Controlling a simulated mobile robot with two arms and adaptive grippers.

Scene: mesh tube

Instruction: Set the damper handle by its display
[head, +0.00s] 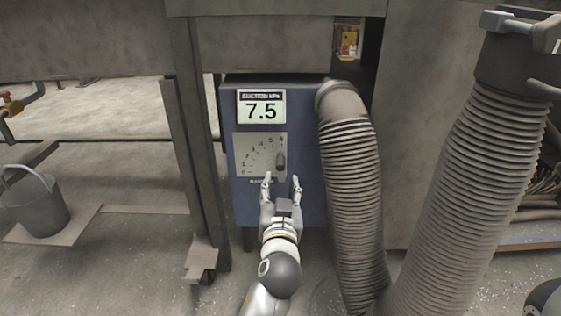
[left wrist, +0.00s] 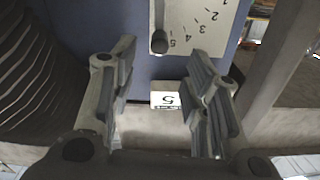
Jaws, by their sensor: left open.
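The blue damper box (head: 300,205) stands in the middle of the head view. Its display (head: 261,107) reads 7.5, under a label with suction units. Below it is a pale scale plate (head: 246,150) with numbered marks. In the left wrist view the handle's rounded knob (left wrist: 159,42) lies close to the mark 5. My left gripper (head: 282,183) is open just below the handle, fingers spread to either side. In the wrist view the open gripper (left wrist: 162,58) has nothing between its pads.
A ribbed hose (head: 350,190) runs down right of the box, and a larger one (head: 460,170) stands farther right. A metal post (head: 195,160) is close on the left. A grey bucket (head: 36,203) stands at far left.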

